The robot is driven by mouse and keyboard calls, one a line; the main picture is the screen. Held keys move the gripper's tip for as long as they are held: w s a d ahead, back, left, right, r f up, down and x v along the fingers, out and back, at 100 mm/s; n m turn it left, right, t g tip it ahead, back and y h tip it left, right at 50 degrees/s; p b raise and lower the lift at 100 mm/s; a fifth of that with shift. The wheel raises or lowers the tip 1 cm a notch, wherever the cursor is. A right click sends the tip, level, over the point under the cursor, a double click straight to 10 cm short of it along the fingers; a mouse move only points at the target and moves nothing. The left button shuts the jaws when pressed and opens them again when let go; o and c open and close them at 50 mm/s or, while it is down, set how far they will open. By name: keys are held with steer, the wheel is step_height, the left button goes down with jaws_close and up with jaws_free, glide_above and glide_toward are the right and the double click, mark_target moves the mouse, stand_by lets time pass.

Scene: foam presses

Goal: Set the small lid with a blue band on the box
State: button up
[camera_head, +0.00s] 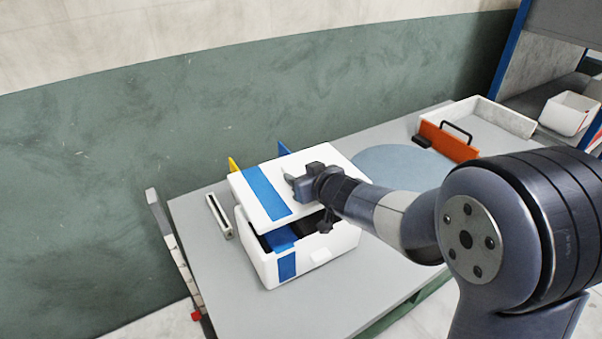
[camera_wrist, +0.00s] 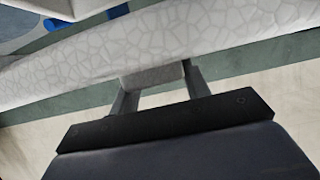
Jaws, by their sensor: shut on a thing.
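The small white lid with a blue band (camera_head: 267,193) is over the white box (camera_head: 330,247) on the table, in the head view. The lid is tilted, and a dark gap shows between its near edge and the box's front wall. Whether its far edge touches the box is hidden. The box has a blue patch on its front. My gripper (camera_head: 297,186) is on top of the lid. In the wrist view my gripper (camera_wrist: 154,82) is shut on a light grip block, with the speckled white lid surface (camera_wrist: 215,38) behind it.
A grey table (camera_head: 205,270) carries the box. A blue-grey round mat (camera_head: 395,165) lies to the right, with an orange panel with a black handle (camera_head: 447,141) and a pale tray (camera_head: 505,117) beyond. A narrow pale slotted piece (camera_head: 218,215) lies left of the box.

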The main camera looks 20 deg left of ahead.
step_height(320, 180, down, 9)
steer(key=b, duration=0.7)
steer(key=shift+r, duration=0.2)
steer(key=o, duration=1)
steer(key=shift+o, duration=0.2)
steer(key=p+v, duration=0.1)
steer(key=v, duration=0.9)
steer(key=shift+s+d+p, duration=0.3)
steer(key=shift+p, duration=0.1)
steer(key=shift+a, duration=0.1)
